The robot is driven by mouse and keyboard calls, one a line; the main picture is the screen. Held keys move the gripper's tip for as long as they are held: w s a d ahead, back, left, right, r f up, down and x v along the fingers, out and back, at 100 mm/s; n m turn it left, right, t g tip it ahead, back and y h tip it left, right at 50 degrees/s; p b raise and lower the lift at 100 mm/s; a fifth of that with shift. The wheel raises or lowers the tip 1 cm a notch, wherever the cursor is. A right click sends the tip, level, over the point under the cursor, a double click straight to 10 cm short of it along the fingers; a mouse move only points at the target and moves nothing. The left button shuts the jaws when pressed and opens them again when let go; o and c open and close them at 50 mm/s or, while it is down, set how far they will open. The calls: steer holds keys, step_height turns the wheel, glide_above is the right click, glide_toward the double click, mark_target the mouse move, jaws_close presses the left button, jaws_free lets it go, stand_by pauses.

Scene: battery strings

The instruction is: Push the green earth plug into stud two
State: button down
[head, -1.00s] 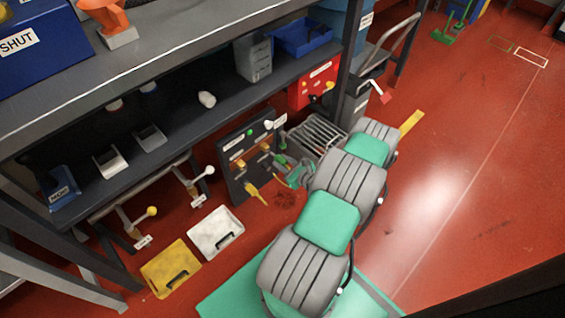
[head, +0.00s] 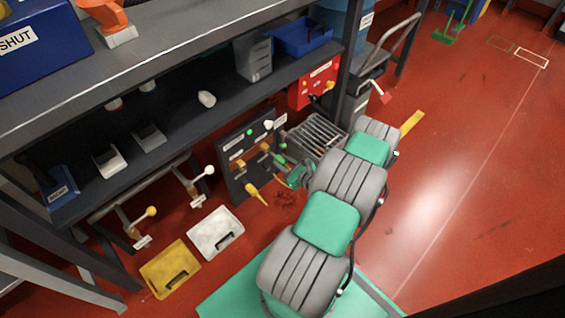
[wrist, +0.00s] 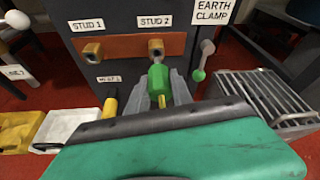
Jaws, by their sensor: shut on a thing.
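The green earth plug (wrist: 158,80) is between the fingers of my gripper (wrist: 160,92), which is shut on it. In the wrist view the plug's far end is just below and in front of stud two (wrist: 155,47), under the STUD 2 label (wrist: 154,21). I cannot tell whether they touch. Stud one (wrist: 93,51) is to the left on the same orange-brown bar (wrist: 124,47). In the head view my gripper (head: 287,168) is at the right side of the dark panel (head: 237,174), and my arm partly hides that area.
A yellow plug (wrist: 110,104) hangs low on the panel. The green-tipped earth clamp lever (wrist: 203,62) is right of stud two. A grey wire-topped box (wrist: 262,97) stands further right. Yellow (head: 171,269) and white (head: 216,233) trays lie on the floor. The shelf (head: 190,119) overhangs behind.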

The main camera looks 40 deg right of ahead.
mark_target(276, 156)
steer(key=shift+w+b, duration=0.65)
steer(key=shift+w, duration=1.75)
steer(key=c, duration=1.1)
jaws_free()
steer(key=shift+o, duration=0.2)
steer(key=shift+s, duration=0.1)
steer(key=p+v, duration=0.2)
steer(key=v, duration=0.5)
steer(key=shift+r+p, duration=0.1)
steer(key=shift+p, duration=0.2)
steer(key=shift+s, duration=0.35)
